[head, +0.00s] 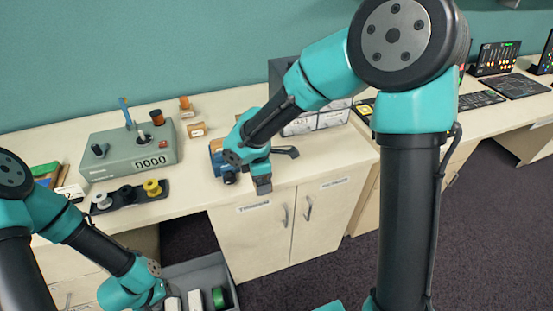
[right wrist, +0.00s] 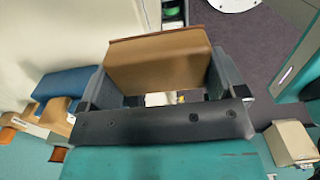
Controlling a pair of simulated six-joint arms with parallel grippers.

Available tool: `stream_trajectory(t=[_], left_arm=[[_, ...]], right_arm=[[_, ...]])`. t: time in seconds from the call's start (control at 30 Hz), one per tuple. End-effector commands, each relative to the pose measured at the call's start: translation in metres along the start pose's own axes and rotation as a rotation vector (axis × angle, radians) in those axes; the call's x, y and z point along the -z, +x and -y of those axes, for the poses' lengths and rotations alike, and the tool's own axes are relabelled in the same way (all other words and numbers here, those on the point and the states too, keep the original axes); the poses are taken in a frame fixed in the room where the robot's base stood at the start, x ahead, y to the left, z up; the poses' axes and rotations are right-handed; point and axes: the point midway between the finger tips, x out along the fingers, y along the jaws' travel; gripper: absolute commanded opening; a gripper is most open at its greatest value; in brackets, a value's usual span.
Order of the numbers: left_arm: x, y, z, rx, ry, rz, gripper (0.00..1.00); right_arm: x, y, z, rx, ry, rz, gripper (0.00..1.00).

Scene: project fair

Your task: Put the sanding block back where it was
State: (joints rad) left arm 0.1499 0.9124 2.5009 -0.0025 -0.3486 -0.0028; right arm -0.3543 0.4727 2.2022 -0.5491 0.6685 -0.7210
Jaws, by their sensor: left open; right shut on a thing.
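My right gripper (right wrist: 168,97) is shut on a brown block (right wrist: 160,62), which looks like the sanding block. Its tan face and darker edge show between the two grey fingers in the right wrist view. In the head view my right gripper (head: 272,168) is over the front edge of the counter, and the block is not clearly visible there. My left gripper (head: 150,290) is open and low at the left, beside the grey crate (head: 200,262); its fingers are hard to make out.
A blue-topped piece (head: 216,153) is close beside my right gripper; it also shows in the right wrist view (right wrist: 68,82). A counter box (head: 130,150) and a black tray of spools (head: 130,196) stand left on the counter (head: 190,210). Small wooden pieces (head: 196,130) stand behind.

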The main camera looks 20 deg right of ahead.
Motion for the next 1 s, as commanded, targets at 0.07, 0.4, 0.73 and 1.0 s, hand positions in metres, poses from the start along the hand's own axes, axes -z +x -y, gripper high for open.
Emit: stream_trajectory(t=[0.07,0.4,0.73,1.0], left_arm=[[0.000,0.000,0.000,0.000,0.000,0.000,0.65],[0.000,0.000,0.000,0.000,0.000,0.000,0.65],[0.000,0.000,0.000,0.000,0.000,0.000,0.65],[0.000,0.000,0.000,0.000,0.000,0.000,0.65]], right_arm=[[0.002,0.002,0.004,0.000,-0.009,-0.002,0.64],[0.002,0.003,0.003,0.000,-0.009,-0.002,0.64],[-0.010,0.008,-0.044,0.000,-0.006,-0.001,0.64],[-0.024,0.013,-0.098,0.000,-0.006,-0.001,0.64]])
